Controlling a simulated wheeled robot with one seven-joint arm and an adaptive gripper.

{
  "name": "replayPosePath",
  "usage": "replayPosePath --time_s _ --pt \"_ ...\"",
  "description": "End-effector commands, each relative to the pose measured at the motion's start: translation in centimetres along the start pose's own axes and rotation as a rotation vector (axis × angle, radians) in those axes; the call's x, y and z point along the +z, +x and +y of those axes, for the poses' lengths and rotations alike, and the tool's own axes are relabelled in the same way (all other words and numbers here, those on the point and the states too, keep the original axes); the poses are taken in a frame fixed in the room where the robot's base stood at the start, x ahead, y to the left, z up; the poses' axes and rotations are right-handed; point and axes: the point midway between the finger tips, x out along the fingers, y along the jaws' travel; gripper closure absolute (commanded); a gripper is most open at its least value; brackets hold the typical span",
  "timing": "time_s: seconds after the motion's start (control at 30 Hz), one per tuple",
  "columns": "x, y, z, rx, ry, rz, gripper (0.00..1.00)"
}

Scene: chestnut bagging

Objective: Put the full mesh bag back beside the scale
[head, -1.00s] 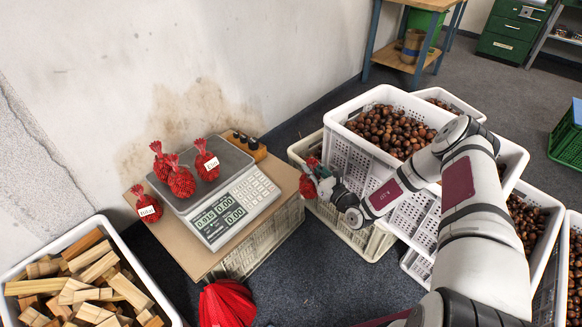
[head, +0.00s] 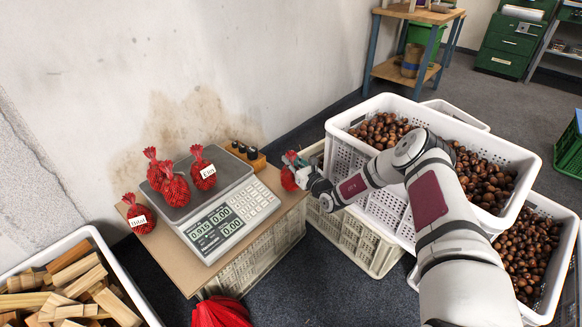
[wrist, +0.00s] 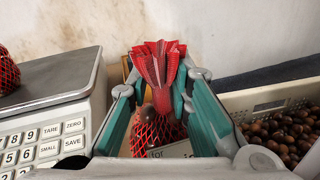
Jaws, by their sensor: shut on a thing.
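My gripper (head: 300,170) is shut on a red mesh bag (head: 289,178) of chestnuts, to the right of the scale (head: 231,215). In the wrist view the held bag (wrist: 157,130) is between the two fingers, its gathered red top standing up above them and part of a white label showing low on it. The held bag is near the right edge of the cardboard-topped stand (head: 172,262); I cannot tell whether it touches the board. The scale has a grey pan, a keypad and a lit display. Several other red bags sit on its pan and at its left.
A weight block (head: 246,152) with dark knobs stands behind the scale. White crates of chestnuts (head: 345,150) fill the right. A crate of wood pieces (head: 100,245) is at lower left, and a red mesh heap (head: 221,312) lies in front of the stand.

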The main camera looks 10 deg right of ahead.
Motion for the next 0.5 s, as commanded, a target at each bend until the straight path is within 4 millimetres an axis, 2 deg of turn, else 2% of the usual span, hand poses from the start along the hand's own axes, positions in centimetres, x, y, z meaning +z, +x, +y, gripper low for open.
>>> replayPosePath --time_s 0.03,0.1,0.5 --pt "-0.84 0.1 -0.06 0.001 -0.001 -0.004 1.0" --pt "-1.3 0.09 -0.11 0.001 -0.001 -0.005 1.0" --pt "-1.6 0.06 -0.18 0.001 -0.001 -0.005 1.0"
